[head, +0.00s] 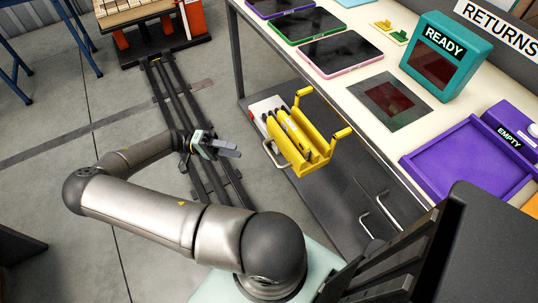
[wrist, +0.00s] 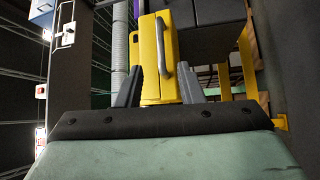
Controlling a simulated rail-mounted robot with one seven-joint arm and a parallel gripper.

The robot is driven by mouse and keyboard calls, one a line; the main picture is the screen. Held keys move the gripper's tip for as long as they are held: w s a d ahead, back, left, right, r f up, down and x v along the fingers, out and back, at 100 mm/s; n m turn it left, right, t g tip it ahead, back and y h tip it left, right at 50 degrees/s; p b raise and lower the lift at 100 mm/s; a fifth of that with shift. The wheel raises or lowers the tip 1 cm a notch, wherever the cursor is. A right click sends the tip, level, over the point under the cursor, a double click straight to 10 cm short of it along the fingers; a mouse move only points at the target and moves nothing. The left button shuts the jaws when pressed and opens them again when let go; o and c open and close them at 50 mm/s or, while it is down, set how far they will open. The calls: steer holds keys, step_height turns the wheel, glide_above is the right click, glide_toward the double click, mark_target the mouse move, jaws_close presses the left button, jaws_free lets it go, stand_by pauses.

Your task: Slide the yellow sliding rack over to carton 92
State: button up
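My gripper (head: 230,149) is to the left of the rack, with a visible gap. In the wrist view, the two grey fingers of my gripper (wrist: 163,88) are spread apart. A yellow body (wrist: 152,60) with a grey bar handle (wrist: 163,45) shows beyond and between them; contact is not apparent. No carton marked 92 is readable in either view.
The open drawer (head: 259,107) juts from the bench (head: 370,60). On the bench are tablets (head: 341,53), a teal READY box (head: 440,58) and a purple EMPTY tray (head: 462,165). Floor rails (head: 172,90) lead to a slatted stand (head: 130,14) at the back left.

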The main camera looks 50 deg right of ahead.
mark_target(272, 156)
steer(key=p+x, duration=0.1)
steer(key=x, duration=1.2)
steer(key=shift+s, duration=0.15)
steer(key=shift+a, duration=0.1)
jaws_close()
